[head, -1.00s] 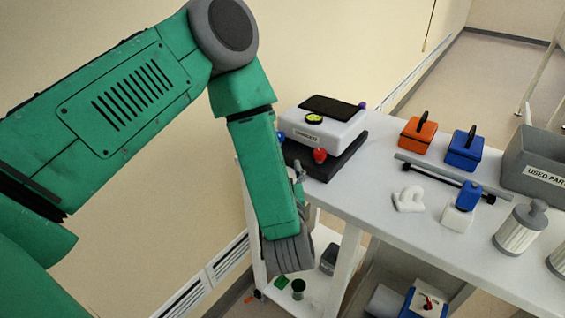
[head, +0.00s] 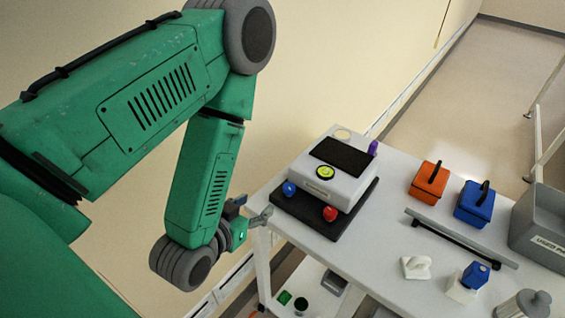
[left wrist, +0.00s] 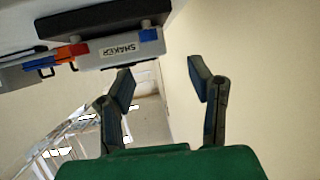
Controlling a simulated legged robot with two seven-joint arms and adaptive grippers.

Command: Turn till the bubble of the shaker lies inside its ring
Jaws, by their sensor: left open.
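The shaker (head: 335,185) is a white box with a black top pad, standing on a black base (head: 305,212) at the table's left end. On its top is a round yellow-green bubble level (head: 325,172) with a dark rim; the bubble's place is too small to tell. A blue knob (head: 289,188), a red knob (head: 330,213) and a purple knob (head: 372,147) sit at its corners. My left gripper (head: 250,211) is open and empty, left of the shaker and apart from it. In the left wrist view the shaker (left wrist: 105,50) shows upside down beyond the open fingers (left wrist: 163,84).
A wall stands on the left.

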